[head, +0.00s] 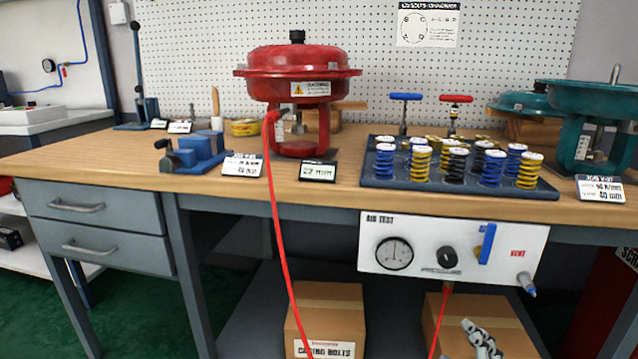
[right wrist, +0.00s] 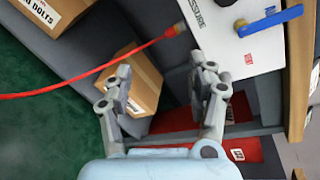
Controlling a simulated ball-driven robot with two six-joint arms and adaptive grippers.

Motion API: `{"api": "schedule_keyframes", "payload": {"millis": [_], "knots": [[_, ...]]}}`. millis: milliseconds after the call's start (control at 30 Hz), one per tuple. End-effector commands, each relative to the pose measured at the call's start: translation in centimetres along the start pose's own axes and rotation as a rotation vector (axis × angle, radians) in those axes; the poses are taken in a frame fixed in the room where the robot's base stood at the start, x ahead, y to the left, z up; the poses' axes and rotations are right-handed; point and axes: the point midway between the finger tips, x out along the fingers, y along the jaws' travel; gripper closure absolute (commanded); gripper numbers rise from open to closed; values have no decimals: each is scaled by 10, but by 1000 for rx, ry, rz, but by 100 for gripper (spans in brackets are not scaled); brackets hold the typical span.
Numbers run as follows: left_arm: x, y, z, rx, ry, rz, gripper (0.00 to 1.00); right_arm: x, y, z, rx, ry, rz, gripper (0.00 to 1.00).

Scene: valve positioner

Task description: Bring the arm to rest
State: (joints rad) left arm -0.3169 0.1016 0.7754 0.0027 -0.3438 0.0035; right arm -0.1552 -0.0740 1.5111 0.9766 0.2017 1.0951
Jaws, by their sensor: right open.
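My right gripper (head: 482,338) shows at the bottom right of the head view, low in front of the bench and below the air test panel (head: 372,240). In the right wrist view my right gripper (right wrist: 160,90) has its two fingers spread apart, with nothing between them. My left gripper is not in view. The red valve actuator (head: 304,75) stands upright on the workbench (head: 130,160). A red hose (head: 275,215) runs from its front down past the bench edge.
A dark tray (head: 375,178) holds several blue, yellow and black springs. Teal actuators (head: 595,100) stand at the right. A blue vise (head: 195,150) sits at the left. Below the bench are a casing bolts box (head: 322,315) and another cardboard box (head: 505,325), behind my right gripper.

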Motion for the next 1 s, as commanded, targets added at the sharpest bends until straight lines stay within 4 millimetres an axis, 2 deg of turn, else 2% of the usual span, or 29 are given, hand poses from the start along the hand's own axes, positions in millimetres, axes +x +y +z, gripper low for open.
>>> {"api": "schedule_keyframes", "payload": {"millis": [33,100,167,200,267,300,367,400,467,500,600,700,800,1000], "knots": [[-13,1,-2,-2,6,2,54,-16,26,-20,-131,17,89,43],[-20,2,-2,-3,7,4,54,-41,70,-53,-339,22,222,43],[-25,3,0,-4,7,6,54,-66,104,-82,-513,12,338,43],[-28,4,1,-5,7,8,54,-86,125,-101,-626,-1,416,43],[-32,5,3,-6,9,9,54,-117,154,-131,-794,-32,534,43],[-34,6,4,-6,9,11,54,-140,171,-150,-900,-60,614,43],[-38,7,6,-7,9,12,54,-176,193,-179,-1058,-114,733,43],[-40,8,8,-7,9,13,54,-202,206,-198,-1159,-158,814,43],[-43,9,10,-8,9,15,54,-240,222,-225,-1303,-235,931,43],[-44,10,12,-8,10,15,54,-266,230,-242,-1396,-295,1007,43],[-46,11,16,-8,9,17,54,-325,244,-278,-1595,-462,1173,43],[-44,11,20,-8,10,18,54,-371,254,-303,-1756,-647,1298,43],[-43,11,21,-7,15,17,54,-396,258,-314,-1882,-818,1360,43],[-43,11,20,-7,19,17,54,-397,258,-315,-1945,-895,1357,43]]}}
